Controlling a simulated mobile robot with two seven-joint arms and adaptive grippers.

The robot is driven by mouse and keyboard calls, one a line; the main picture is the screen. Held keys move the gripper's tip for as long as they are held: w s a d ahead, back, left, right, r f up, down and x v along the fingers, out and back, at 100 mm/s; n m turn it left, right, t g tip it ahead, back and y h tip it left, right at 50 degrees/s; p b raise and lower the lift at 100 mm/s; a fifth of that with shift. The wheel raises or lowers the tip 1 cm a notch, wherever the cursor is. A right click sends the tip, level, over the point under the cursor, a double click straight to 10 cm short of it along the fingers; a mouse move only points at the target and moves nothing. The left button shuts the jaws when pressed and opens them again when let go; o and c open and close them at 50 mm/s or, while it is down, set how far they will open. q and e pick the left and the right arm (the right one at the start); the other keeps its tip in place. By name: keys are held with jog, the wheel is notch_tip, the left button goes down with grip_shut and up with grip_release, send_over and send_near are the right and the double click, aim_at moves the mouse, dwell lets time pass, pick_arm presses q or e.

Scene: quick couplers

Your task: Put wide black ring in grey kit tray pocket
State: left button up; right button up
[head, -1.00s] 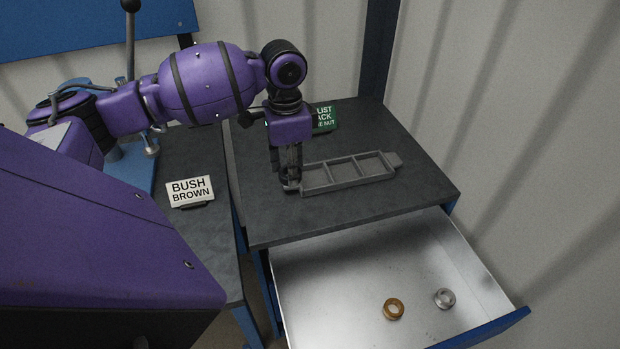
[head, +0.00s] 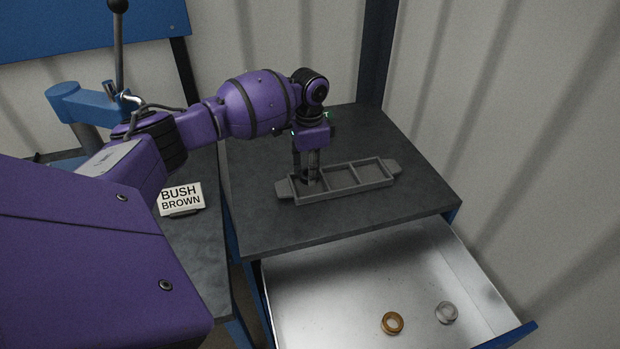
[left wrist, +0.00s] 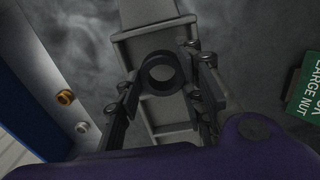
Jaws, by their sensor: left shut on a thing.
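My left gripper (head: 309,182) points down at the tray's left end pocket. In the left wrist view, the gripper (left wrist: 162,80) is shut on the wide black ring (left wrist: 161,91), which sits flat between the fingers with its hole facing the camera. The ring shows over the end pocket of the tray (left wrist: 145,12). I cannot tell whether it touches the pocket floor. In the head view the fingers largely hide the ring. My right gripper is out of view.
An open drawer (head: 350,285) below the top holds a brown ring (head: 392,331) and a silver ring (head: 446,321). A white BUSH BROWN sign (head: 181,197) stands on the left bench. A green sign (left wrist: 305,88) is beside the tray. The cabinet top in front is clear.

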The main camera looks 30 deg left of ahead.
pick_arm(q)
jog(key=shift+f, duration=1.45)
jog(key=shift+s, duration=0.1)
jog(key=o, duration=1)
jog(key=shift+f, duration=0.15)
notch_tip(320, 180, up, 12)
jog(key=shift+r, duration=0.2)
